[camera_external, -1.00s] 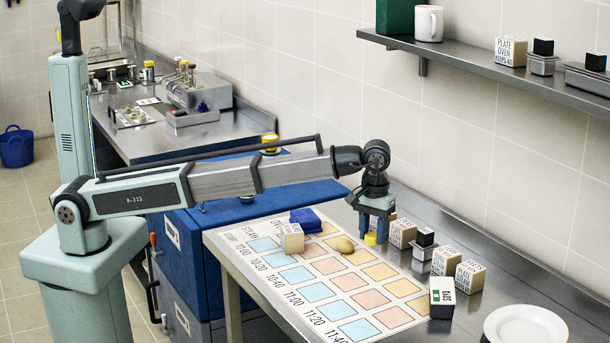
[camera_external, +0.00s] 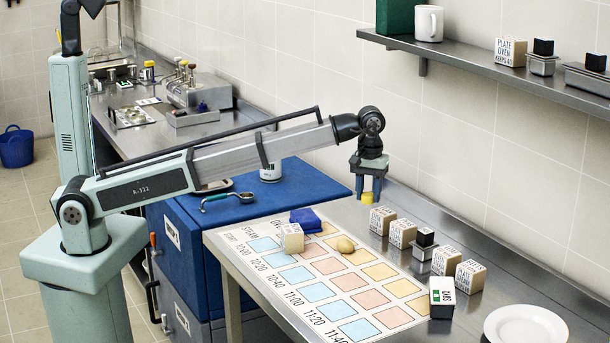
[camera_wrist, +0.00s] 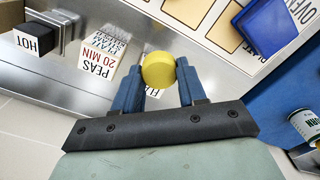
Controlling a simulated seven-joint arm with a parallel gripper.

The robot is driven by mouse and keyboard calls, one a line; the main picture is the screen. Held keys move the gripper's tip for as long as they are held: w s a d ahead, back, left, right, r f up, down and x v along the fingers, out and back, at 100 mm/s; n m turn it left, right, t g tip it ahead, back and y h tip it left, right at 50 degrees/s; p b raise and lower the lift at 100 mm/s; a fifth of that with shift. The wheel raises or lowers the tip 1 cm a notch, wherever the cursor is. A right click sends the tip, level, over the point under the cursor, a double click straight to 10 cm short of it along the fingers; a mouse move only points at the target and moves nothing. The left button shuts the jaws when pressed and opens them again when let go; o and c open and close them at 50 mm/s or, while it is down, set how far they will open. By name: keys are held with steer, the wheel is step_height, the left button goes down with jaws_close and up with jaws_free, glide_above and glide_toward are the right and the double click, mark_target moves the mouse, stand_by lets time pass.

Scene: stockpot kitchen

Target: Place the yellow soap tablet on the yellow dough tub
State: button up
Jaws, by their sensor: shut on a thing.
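The yellow soap tablet (camera_external: 367,197), round and flat-faced, is between the fingertips of my gripper (camera_external: 368,194). It also shows in the wrist view (camera_wrist: 158,70), where my gripper (camera_wrist: 158,80) is shut on it from both sides. The gripper holds it above the steel table, near the wall. A white labelled tub (camera_external: 270,173) stands on the blue cabinet, left of my gripper and behind my forearm, which hides its top. It is probably the yellow dough tub. A labelled container (camera_wrist: 305,127) shows partly at the right edge of the wrist view.
Several labelled blocks (camera_external: 402,233) stand right of my gripper. A portafilter-like tool (camera_external: 228,199) lies on the blue cabinet (camera_external: 290,195). A plate (camera_external: 525,325) is front right.

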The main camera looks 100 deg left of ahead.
steer(key=s+a+r+n, duration=0.2)
steer(key=s+a, duration=0.6)
steer(key=a, duration=0.6)
steer(key=s+a+r+n, duration=0.3)
steer(key=s+a, duration=0.6)
steer(key=a, duration=0.4)
steer(key=s+a+r+n, duration=0.3)
steer(key=s+a+n, duration=0.3)
steer(key=s, duration=0.6)
steer(key=s+a+r+n, duration=0.45)
steer(key=s+a, duration=0.35)
steer(key=s, duration=0.5)
steer(key=shift+w+f, duration=0.15)
steer(key=shift+f, duration=2.5)
steer(key=shift+w+f, duration=0.1)
steer(key=shift+f, duration=2.5)
steer(key=shift+f, duration=0.1)
steer(key=o, duration=1)
